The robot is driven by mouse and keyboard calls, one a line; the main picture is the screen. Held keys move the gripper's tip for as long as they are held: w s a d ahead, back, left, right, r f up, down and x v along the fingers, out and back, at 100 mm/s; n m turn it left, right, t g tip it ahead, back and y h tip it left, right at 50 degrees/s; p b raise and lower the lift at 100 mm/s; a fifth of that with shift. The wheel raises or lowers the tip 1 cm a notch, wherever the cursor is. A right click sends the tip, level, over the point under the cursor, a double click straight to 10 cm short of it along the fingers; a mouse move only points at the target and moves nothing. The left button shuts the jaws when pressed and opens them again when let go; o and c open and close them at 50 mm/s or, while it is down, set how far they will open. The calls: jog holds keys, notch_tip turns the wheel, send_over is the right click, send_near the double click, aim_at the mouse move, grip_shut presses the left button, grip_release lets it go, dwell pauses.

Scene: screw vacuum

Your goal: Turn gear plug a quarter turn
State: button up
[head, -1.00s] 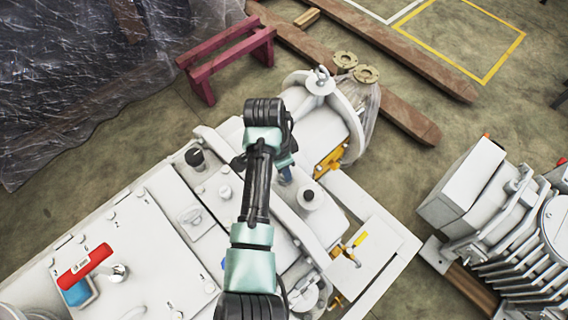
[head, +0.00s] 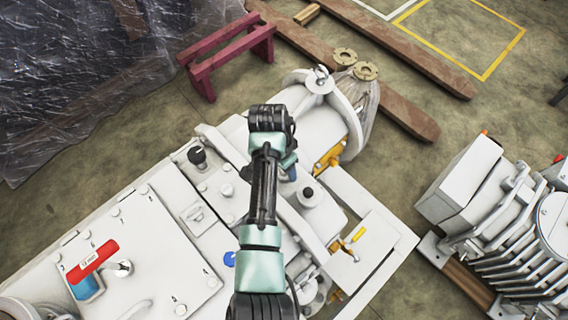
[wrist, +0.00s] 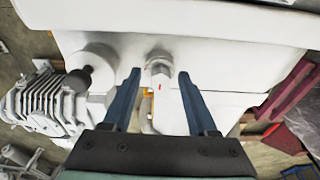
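My gripper (wrist: 160,74) is open in the wrist view, with its two blue fingers apart and nothing clamped between them. A pale rounded plug (wrist: 158,66) with a small red mark below it shows between the fingertips; it looks like the gear plug. I cannot tell how far the fingertips are from it. In the head view my gripper (head: 289,172) is mostly hidden under my arm, over the white machine (head: 150,235). The plug is hidden there.
A black-topped knob (wrist: 78,77) stands left of the fingers in the wrist view. A finned machine (head: 510,215) stands at the right.

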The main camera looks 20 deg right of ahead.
jog(key=shift+r, duration=0.1)
notch_tip(320, 180, up, 13)
jog(key=a, duration=0.2)
jog(key=shift+s+f, duration=0.2)
jog(key=shift+s, duration=0.1)
jog(key=shift+w+d, duration=0.1)
dwell(0.5)
